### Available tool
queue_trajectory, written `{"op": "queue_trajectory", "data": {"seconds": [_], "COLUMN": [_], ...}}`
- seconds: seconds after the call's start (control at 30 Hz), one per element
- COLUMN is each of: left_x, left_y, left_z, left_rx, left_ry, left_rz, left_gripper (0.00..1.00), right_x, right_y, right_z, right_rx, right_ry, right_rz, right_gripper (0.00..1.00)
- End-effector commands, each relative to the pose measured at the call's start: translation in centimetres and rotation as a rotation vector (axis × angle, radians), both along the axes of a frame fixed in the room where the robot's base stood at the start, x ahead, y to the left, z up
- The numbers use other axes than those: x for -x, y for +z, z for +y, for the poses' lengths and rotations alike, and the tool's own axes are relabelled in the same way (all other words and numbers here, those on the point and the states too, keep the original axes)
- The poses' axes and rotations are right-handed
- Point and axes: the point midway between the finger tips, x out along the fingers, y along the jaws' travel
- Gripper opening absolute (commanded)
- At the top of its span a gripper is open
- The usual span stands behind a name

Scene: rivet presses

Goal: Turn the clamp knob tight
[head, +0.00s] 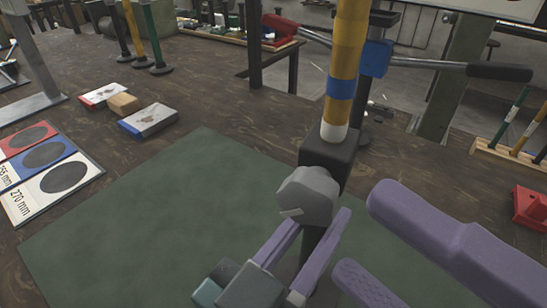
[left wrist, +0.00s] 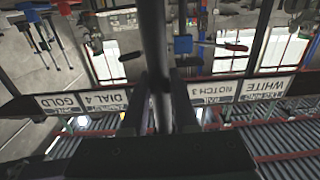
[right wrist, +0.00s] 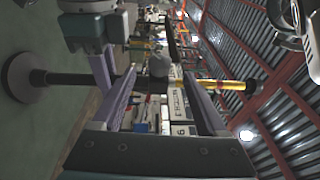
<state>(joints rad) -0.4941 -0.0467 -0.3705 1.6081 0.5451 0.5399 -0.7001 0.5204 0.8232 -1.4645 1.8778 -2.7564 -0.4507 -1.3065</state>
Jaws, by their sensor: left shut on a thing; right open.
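The grey clamp knob (head: 308,196), with a pale mark on its face, sits on a black clamp block (head: 338,158). A gold post (head: 347,50) with blue and white bands rises from the block. My left gripper (head: 313,236) is shut on the stand's dark pole, below the knob; the pole (left wrist: 156,40) fills the middle of the left wrist view. My right gripper (head: 357,232) is open and empty, right of the knob and apart from it. In the right wrist view the knob (right wrist: 158,65) appears between its purple fingertips, farther out. The pole's round base (right wrist: 20,78) shows there.
A green mat (head: 130,225) covers the table below. Size cards (head: 70,177) and small boxes (head: 148,120) lie at left. A dark-handled lever (head: 498,71) extends behind the post at right. A wooden rack (head: 500,152) and a red object (head: 530,207) stand at far right.

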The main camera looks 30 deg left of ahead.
Motion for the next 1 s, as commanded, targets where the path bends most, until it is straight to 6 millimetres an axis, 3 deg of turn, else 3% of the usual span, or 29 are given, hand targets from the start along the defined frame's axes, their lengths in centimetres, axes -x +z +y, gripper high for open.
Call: {"op": "queue_trajectory", "data": {"seconds": [0.2,0.43,0.83,1.0], "left_x": [0.0,0.0,0.0,0.0], "left_y": [0.1,0.1,0.1,0.1], "left_z": [0.0,0.0,0.0,0.0], "left_rx": [0.0,0.0,0.0,0.0], "left_ry": [0.001,0.001,0.001,0.001], "left_rz": [-0.003,-0.003,-0.003,-0.003], "left_gripper": [0.0,0.0,0.0,0.0], "right_x": [-1.2,-2.2,-2.5,-2.4], "right_y": [0.4,0.5,0.5,0.5], "right_z": [4.8,8.1,9.0,9.0], "right_rx": [-0.005,-0.001,0.001,0.001], "right_ry": [0.0,-0.002,-0.004,-0.004], "right_rz": [-0.001,0.001,0.0,0.001], "right_gripper": [0.76,0.76,0.76,0.59]}}
